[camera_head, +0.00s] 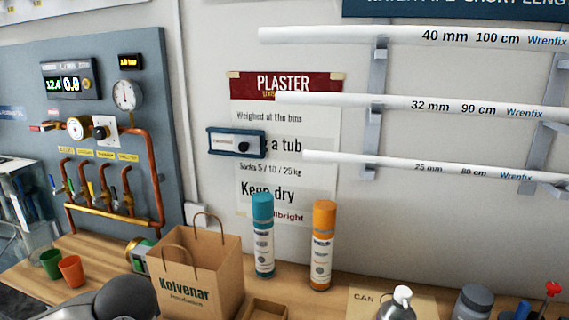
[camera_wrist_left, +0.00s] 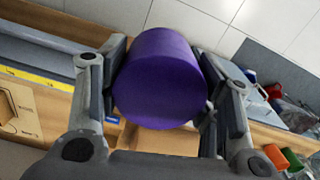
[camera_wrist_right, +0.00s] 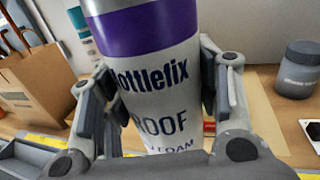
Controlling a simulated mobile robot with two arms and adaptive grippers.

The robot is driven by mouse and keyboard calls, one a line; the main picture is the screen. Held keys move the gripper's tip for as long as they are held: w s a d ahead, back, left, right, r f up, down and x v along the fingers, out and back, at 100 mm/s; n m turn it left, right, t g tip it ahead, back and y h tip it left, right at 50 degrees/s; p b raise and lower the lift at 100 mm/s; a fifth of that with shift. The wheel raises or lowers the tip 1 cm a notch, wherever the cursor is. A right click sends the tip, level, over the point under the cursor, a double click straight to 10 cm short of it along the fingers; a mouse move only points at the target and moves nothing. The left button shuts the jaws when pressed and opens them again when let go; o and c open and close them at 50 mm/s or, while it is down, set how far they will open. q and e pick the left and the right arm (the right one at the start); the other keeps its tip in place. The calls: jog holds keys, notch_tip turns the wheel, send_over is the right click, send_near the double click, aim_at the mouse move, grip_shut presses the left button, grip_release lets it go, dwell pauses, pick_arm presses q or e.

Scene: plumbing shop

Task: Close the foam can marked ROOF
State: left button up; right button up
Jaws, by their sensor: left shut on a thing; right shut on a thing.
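The foam can marked ROOF (camera_wrist_right: 158,112) is white with a purple band and a silvery part above it. It shows in the right wrist view, between the fingers of my right gripper (camera_wrist_right: 155,95), which is shut on it. The can's top is cut off by the frame edge. A purple cap (camera_wrist_left: 157,92) fills the middle of the left wrist view. My left gripper (camera_wrist_left: 164,88) is shut on the cap from both sides. The can does not show in that view, so I cannot tell the gap between cap and can. The head view shows neither gripper's fingers.
On the bench stand a Kolvenar paper bag (camera_head: 198,272), a teal-capped can (camera_head: 263,235), an orange-capped can (camera_head: 322,245), a small wooden tray (camera_head: 268,308) and a white-topped bottle (camera_head: 400,300). Green (camera_head: 51,264) and orange (camera_head: 71,270) cups stand left. A grey jar (camera_wrist_right: 298,70) stands right.

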pick_arm(q)
jog(key=shift+s+d+f+n, duration=0.25)
jog(key=shift+s+n, duration=0.05)
jog(key=shift+n, duration=0.4)
pick_arm(e)
jog(key=shift+s+a+f, duration=0.15)
jog(key=shift+s+f, duration=0.15)
jog(key=shift+s, duration=0.4)
jog(key=s+a+f+n+g+y, duration=0.2)
jog(key=a+n+g+y, duration=0.2)
jog(key=a+n+y, duration=0.4)
jog(key=shift+a+y, duration=2)
jog(key=shift+a, duration=0.95)
jog(key=shift+f, duration=0.15)
